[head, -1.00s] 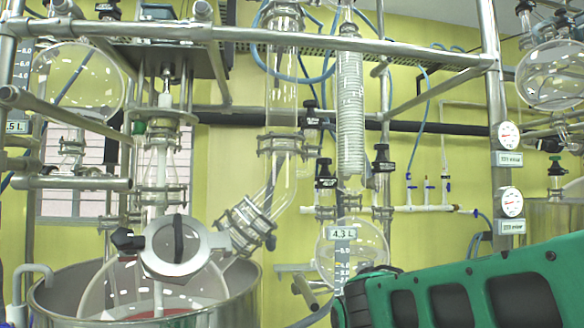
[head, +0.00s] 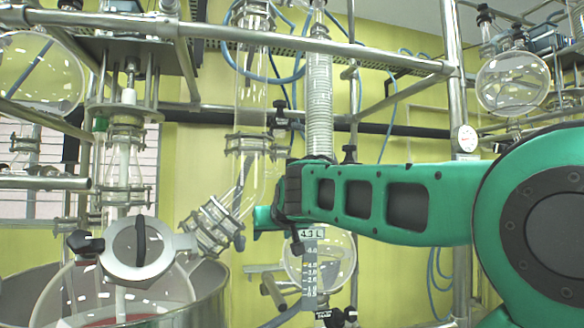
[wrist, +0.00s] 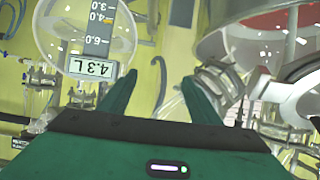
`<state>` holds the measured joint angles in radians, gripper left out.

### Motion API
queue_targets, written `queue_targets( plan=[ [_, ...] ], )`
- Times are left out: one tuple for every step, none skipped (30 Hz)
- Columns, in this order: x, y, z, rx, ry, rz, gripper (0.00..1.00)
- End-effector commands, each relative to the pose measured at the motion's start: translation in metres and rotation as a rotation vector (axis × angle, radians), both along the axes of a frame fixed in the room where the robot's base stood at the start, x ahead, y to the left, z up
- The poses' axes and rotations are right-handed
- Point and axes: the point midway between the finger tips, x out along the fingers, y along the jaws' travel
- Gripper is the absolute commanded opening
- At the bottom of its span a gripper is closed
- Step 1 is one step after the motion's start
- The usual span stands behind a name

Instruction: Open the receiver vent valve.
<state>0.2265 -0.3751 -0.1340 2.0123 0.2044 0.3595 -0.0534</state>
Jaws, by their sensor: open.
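The round glass receiver flask (head: 340,262) with a 4.3 L label hangs below the coil condenser, right of centre in the head view. It also shows inverted in the wrist view (wrist: 60,25). My green arm crosses in front of the area above the flask and hides most of the fittings there. One black-topped valve (head: 349,154) peeks out above the arm; I cannot tell whether it is the receiver vent valve. My gripper (wrist: 161,88) has its two green fingers apart with nothing between them. In the head view its end points left, just above the flask.
A steel vessel (head: 212,290) with a round clamped lid port (head: 140,248) stands at the lower left. Steel frame bars (head: 300,45) cross above my arm. A glass elbow (head: 240,185) lies close left of my gripper.

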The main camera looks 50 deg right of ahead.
Motion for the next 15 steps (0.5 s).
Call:
queue_targets(
  plan=[
    [0.003,-0.020,0.042,-0.046,-0.081,-0.034,0.57],
    [0.003,-0.030,0.066,-0.074,-0.125,-0.052,0.57],
    [0.002,-0.042,0.094,-0.107,-0.178,-0.076,0.57],
    [0.000,-0.050,0.114,-0.131,-0.214,-0.091,0.57],
    [-0.002,-0.057,0.131,-0.153,-0.246,-0.105,0.57],
    [-0.005,-0.064,0.151,-0.177,-0.282,-0.121,0.57],
    [-0.007,-0.068,0.163,-0.193,-0.305,-0.131,0.57],
    [-0.009,-0.072,0.174,-0.207,-0.325,-0.141,0.57],
    [-0.012,-0.076,0.186,-0.222,-0.346,-0.150,0.57],
    [-0.014,-0.078,0.192,-0.230,-0.358,-0.156,0.57],
    [-0.015,-0.080,0.197,-0.236,-0.366,-0.161,0.57],
    [-0.015,-0.083,0.201,-0.242,-0.374,-0.165,0.57],
    [-0.014,-0.084,0.203,-0.245,-0.378,-0.166,0.57],
    [-0.013,-0.086,0.205,-0.246,-0.380,-0.168,0.57],
    [-0.010,-0.089,0.205,-0.247,-0.380,-0.168,0.57]
  ],
)
